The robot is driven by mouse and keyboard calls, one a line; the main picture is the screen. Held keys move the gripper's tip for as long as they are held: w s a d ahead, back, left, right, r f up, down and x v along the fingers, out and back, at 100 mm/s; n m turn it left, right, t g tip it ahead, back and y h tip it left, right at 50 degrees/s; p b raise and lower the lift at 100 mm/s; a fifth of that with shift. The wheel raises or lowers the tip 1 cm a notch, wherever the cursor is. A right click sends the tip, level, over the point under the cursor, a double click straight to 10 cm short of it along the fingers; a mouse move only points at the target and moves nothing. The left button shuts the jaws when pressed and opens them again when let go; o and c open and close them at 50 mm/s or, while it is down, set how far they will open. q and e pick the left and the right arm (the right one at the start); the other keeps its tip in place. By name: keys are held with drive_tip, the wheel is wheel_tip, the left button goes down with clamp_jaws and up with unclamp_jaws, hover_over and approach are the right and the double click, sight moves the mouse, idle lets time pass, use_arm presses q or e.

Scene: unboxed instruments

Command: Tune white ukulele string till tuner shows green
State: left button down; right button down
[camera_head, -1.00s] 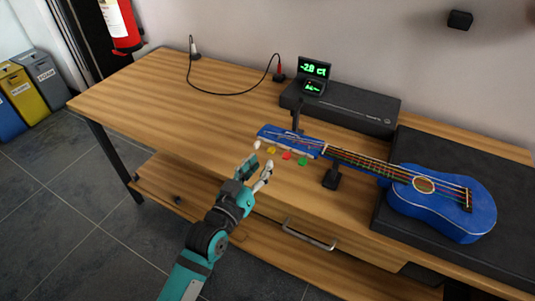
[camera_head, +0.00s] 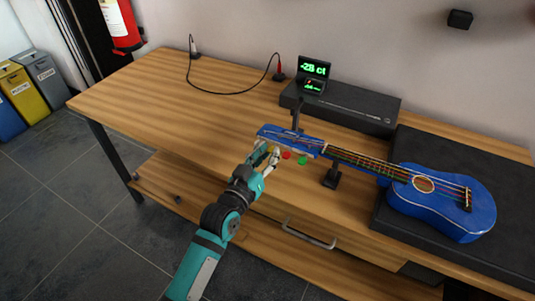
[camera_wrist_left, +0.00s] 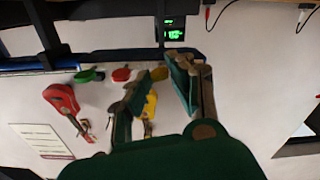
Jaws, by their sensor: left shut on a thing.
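The blue ukulele (camera_head: 451,221) lies on the desk with its neck pointing left. The tuner (camera_head: 314,68) behind its head has a green-lit screen with a reading like -28 ct; it also shows in the wrist view (camera_wrist_left: 174,29). My left gripper (camera_head: 266,151) is at the head's front edge. The red peg (camera_wrist_left: 121,74) and green peg (camera_wrist_left: 90,75) are clear to the left. The white peg is hidden, seemingly behind a finger. My right gripper is out of view.
A black stand (camera_head: 332,175) supports the neck. A black box (camera_head: 355,111) carries the tuner, and a dark mat (camera_head: 504,211) lies under the body. A cable (camera_head: 228,93) runs at the back. The left desk surface (camera_head: 150,95) is free.

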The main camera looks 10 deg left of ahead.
use_arm(q)
drive_tip(key=shift+r, duration=0.1)
drive_tip(key=c, duration=2)
unclamp_jaws()
drive_tip(key=shift+m, duration=0.4)
drive_tip(key=shift+c, duration=0.2)
drive_tip(key=o, duration=0.6)
drive_tip(key=shift+s, duration=0.1)
drive_tip(key=shift+v, duration=3.95)
drive_tip(key=shift+a, duration=0.1)
